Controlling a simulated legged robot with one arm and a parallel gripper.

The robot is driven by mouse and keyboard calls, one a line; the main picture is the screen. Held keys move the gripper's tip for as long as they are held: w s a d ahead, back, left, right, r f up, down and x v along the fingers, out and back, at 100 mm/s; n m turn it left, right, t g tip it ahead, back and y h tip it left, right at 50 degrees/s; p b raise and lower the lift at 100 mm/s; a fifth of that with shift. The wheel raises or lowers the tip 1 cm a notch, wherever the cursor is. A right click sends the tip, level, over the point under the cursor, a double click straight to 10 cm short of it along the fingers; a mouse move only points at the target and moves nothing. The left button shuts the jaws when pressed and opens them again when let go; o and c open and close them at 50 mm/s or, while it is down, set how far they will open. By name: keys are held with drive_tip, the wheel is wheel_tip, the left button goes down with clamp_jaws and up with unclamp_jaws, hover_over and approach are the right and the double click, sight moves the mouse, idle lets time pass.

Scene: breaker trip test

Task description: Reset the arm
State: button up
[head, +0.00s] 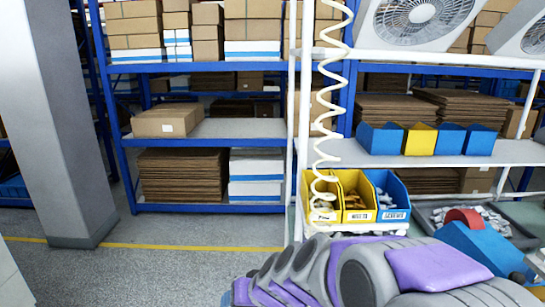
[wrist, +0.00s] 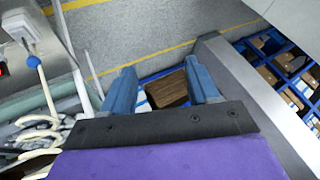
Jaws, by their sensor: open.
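My gripper (wrist: 161,78) shows in the wrist view with its two blue fingers spread apart and nothing between them. A brown stack of flat cardboard (wrist: 167,90) shows through the gap, beyond the fingertips and not touched. My arm (head: 360,270), in purple and grey segments, lies across the bottom right of the head view. I cannot make out the gripper's fingers there. No breaker can be clearly made out in either view.
A white coiled cord (head: 322,110) hangs before the shelves, near the yellow bins (head: 356,197) and blue bin (head: 390,195). A grey pillar (head: 68,130) stands at left. Blue shelving (head: 205,68) holds boxes. The grey floor (head: 160,275) is clear at lower left.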

drive_tip(key=s+d+f+g+h+b, duration=0.2)
drive_tip(key=s+d, duration=0.5)
drive_tip(key=s, duration=0.3)
drive_tip(key=s+d+f+m+g+h+b, duration=0.1)
drive_tip(key=s+d+f+g+h+b, duration=0.1)
drive_tip(key=s+d, duration=0.5)
drive_tip(key=s+d+f+m+g+h+b, duration=0.1)
drive_tip(key=s+d+f+g+h+b, duration=0.1)
drive_tip(key=s+d, duration=0.5)
drive_tip(key=s+f, duration=0.1)
drive_tip(key=s, duration=0.5)
drive_tip(key=shift+d+b, duration=0.2)
drive_tip(key=shift+b, duration=0.2)
drive_tip(key=shift+f, duration=0.1)
